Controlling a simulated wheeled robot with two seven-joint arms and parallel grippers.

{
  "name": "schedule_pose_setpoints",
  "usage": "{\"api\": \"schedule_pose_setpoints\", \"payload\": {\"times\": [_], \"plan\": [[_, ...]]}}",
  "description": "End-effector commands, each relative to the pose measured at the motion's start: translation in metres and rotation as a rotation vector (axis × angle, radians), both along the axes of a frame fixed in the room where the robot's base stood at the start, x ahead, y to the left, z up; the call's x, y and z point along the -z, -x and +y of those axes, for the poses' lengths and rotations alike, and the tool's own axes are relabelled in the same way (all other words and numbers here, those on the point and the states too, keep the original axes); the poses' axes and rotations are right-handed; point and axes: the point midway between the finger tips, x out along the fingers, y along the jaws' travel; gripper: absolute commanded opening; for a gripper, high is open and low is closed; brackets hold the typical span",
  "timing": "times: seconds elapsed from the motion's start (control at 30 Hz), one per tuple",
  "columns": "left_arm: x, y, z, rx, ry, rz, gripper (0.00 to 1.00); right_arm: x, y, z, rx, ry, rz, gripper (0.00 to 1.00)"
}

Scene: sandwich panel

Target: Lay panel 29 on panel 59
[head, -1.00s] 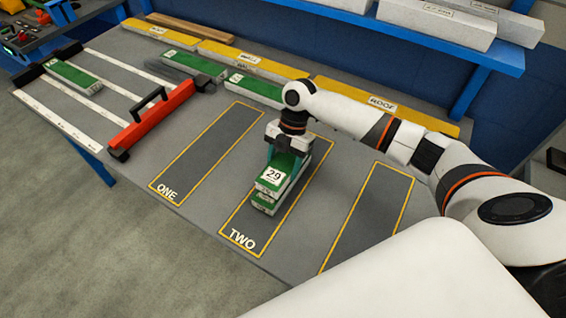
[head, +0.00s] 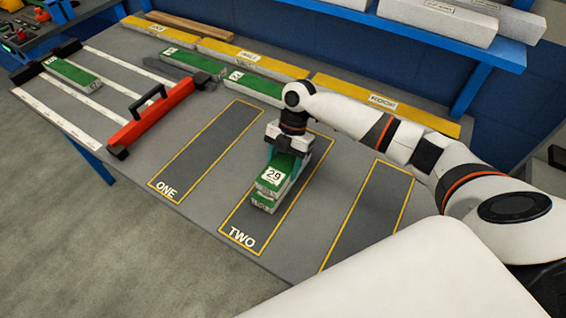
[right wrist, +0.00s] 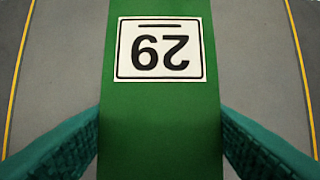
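Panel 29 (head: 281,172) is a green-topped panel with a white number label, over the slot marked TWO. Its green top and label fill the middle of the right wrist view (right wrist: 160,110). My right gripper (head: 288,158) reaches down over its far part. In the right wrist view its teal fingers (right wrist: 160,150) lie against both long sides of the panel. Under panel 29 is another green and white panel (head: 264,205), lying in slot TWO and mostly covered. I cannot read its number. The two look stacked closely; I cannot tell whether they touch. My left gripper is not in view.
Slot ONE (head: 205,155) and the slot on the right (head: 370,215) are bare. A red-handled frame (head: 150,118) with a green panel (head: 72,75) stands at the left. Green panels (head: 255,88) and yellow beams (head: 365,98) line the back. My right arm crosses the right side.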

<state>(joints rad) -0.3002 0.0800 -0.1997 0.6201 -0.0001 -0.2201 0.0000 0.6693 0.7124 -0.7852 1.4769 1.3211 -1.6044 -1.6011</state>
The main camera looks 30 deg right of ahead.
Motion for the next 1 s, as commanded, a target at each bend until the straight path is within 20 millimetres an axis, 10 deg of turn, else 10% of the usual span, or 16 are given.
{"api": "schedule_pose_setpoints", "payload": {"times": [0.17,0.53,1.0], "plan": [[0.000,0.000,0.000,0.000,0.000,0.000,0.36,0.000,0.000,0.000,0.000,0.000,0.000,0.84],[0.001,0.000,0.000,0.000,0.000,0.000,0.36,-0.006,-0.002,-0.003,0.001,0.001,-0.001,0.84],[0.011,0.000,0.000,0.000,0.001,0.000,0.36,-0.089,-0.019,-0.032,0.001,0.000,-0.002,0.84]]}}
